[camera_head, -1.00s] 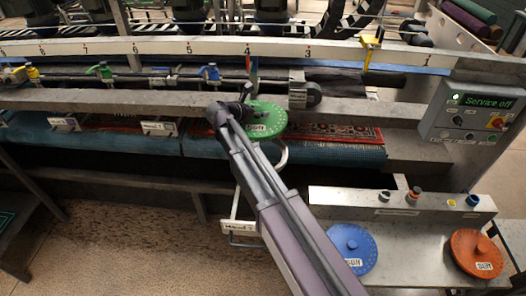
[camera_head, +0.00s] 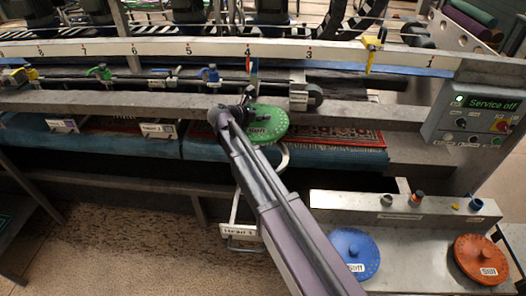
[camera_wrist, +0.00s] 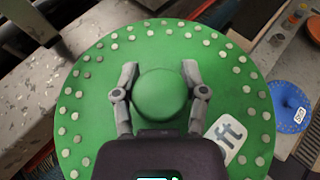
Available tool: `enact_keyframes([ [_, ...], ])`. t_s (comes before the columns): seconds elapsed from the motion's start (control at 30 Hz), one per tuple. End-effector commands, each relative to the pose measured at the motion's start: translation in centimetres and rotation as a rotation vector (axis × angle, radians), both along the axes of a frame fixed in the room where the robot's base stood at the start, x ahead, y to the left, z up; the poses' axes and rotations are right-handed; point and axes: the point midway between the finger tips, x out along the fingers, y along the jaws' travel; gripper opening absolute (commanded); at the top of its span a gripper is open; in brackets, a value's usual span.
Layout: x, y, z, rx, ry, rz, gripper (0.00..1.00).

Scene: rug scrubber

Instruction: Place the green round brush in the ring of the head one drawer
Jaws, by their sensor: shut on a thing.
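The green round brush (camera_head: 268,124) is a flat disc with a rim of pale dots and a "Soft" label. My gripper (camera_wrist: 161,95) is shut on the round green knob at its centre, one finger on each side. In the head view the brush hangs over the front of the machine, near the rug. The head one drawer (camera_head: 239,231), labelled "Head 1", is pulled out below it. A pale curved part of its ring (camera_head: 283,158) shows just under the brush's right edge. My arm and the brush hide most of the ring and drawer.
A blue brush (camera_head: 354,256) and an orange brush (camera_head: 482,259) lie on the metal bench at the lower right. A beam (camera_head: 150,103) runs close behind the green brush. A control box (camera_head: 478,119) reading "Service off" stands at the right.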

Motion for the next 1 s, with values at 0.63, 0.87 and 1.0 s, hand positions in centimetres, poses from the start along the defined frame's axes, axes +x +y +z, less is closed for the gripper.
enact_keyframes([
  [0.63,0.0,-0.1,-5.9,-0.002,-0.001,-0.001,0.00],
  [0.87,0.1,-0.2,-7.8,-0.002,-0.001,-0.002,0.00],
  [1.0,0.1,-0.2,-9.0,-0.002,-0.001,-0.002,0.00],
])
